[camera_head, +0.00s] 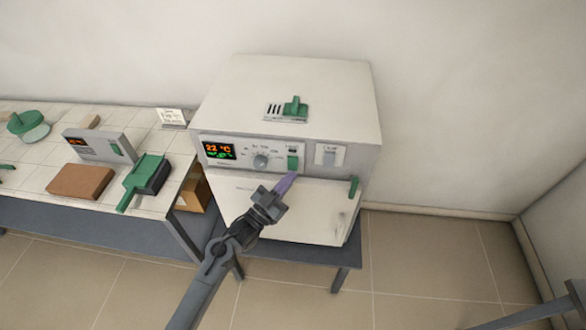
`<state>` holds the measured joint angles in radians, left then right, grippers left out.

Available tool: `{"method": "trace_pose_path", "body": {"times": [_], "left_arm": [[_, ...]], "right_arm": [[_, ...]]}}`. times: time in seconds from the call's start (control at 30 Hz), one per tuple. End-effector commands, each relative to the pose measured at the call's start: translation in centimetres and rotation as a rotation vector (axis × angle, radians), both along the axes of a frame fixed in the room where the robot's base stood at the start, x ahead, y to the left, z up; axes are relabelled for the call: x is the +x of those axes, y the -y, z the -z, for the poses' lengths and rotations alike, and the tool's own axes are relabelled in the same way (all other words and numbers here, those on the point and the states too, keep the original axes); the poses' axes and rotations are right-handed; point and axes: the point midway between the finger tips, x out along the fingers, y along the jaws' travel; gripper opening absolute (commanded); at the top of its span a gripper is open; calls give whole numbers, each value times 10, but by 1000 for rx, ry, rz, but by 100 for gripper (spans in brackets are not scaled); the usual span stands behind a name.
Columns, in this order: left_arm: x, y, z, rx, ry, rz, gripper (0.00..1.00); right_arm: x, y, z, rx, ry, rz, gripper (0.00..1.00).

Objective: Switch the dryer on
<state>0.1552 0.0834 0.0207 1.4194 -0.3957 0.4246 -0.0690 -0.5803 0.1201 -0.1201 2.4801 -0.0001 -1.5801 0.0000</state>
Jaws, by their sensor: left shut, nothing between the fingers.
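The dryer (296,94) is a white box-shaped oven on a dark stand, with its door shut. Its front panel has a lit display (219,151) reading about 22 °C, a round knob (260,161) and a green switch (292,162). A second, pale switch (328,156) sits to the right of the green one. My left gripper (286,183) is shut and empty, its purple fingertips just below the green switch. I cannot tell whether they touch the panel. My right gripper is not in view.
A white-tiled bench (50,178) stands at left with a brown block (80,182), a green-handled scoop (147,179) and a small display unit (99,146). A green lever (294,107) is on the dryer's top, and a green door handle (353,187) is at right.

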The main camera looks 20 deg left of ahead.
Motion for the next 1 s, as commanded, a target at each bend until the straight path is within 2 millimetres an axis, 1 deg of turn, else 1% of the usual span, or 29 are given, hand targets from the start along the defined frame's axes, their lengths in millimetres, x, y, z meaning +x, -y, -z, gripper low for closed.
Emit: {"method": "trace_pose_path", "body": {"times": [0.3,1.0], "left_arm": [[8,-2,1,0,0,0,0],[11,-3,2,0,0,0,0]], "right_arm": [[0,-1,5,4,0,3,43],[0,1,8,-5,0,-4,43]]}}
